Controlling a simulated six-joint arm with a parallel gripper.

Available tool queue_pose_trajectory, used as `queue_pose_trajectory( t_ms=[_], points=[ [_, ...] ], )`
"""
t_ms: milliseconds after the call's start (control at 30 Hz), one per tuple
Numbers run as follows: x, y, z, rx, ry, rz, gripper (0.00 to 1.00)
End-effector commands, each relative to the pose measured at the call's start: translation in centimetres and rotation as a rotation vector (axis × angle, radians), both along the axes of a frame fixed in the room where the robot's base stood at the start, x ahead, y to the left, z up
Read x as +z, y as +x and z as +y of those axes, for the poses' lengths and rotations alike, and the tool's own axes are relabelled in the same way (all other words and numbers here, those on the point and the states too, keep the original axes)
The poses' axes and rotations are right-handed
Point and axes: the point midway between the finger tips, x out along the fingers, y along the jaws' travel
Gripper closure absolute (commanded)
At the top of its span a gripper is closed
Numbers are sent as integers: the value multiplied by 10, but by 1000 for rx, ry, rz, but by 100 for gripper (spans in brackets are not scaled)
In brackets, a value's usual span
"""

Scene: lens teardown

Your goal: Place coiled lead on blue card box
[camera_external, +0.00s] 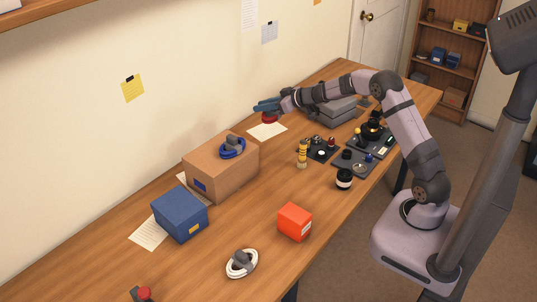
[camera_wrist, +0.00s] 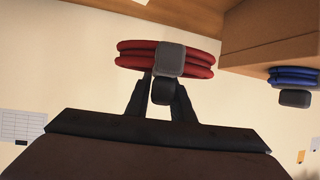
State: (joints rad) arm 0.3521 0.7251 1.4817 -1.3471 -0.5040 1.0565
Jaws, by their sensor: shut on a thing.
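My gripper (camera_external: 272,106) is shut on a red coiled lead (camera_external: 269,118) with a grey plug block, held above the far part of the table near the wall. In the wrist view the red coil (camera_wrist: 133,56) sits between the fingers (camera_wrist: 162,88). The blue card box (camera_external: 181,214) stands closed at the near left of the table, well apart from my gripper; its top is bare. A blue coiled lead (camera_external: 232,148) lies on the brown cardboard box (camera_external: 208,177). A white coiled lead (camera_external: 233,270) lies on the table front.
The brown box stands between my gripper and the blue box; it shows upper right in the wrist view (camera_wrist: 262,48). An orange-red box (camera_external: 293,222), a red button (camera_external: 144,293), trays of lens parts (camera_external: 352,162) and grey cases (camera_external: 331,111) are on the table. Bare wood lies at centre.

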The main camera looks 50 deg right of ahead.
Motion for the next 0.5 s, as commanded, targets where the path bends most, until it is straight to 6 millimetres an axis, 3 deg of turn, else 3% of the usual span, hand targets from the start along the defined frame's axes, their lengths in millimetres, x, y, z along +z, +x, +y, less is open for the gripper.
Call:
queue_pose_trajectory(
  t_ms=[33,167,500],
  points=[
    [18,1,-1,0,-6,-8,100],
    [50,0,-1,-1,-6,-7,100],
    [101,0,0,0,-4,-3,100]
  ],
)
